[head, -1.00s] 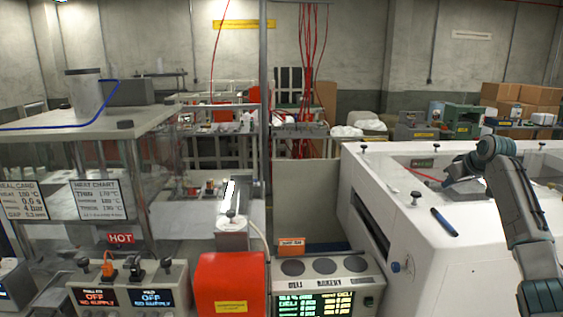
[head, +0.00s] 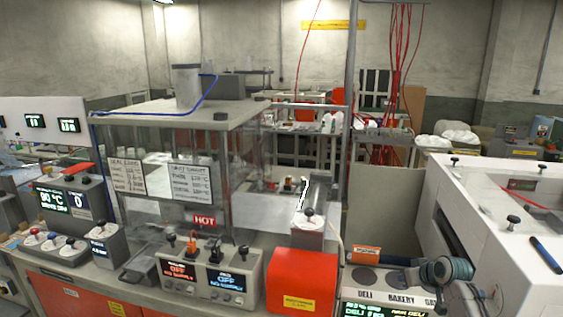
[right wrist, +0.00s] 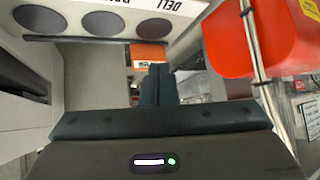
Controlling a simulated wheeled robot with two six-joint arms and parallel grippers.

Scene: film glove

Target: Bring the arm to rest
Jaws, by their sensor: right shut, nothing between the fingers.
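In the right wrist view the dark fingers of the right gripper (right wrist: 158,82) are together with nothing held. Beyond the fingertips there is an orange label (right wrist: 150,55); whether they touch it I cannot tell. My left gripper is not in view.
A red box (head: 302,280) stands left of the right gripper; it also shows in the right wrist view (right wrist: 245,38). The white machine (head: 460,215) is to the right. A clear-walled press with a HOT sign (head: 204,219) and switch boxes (head: 205,275) are farther left.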

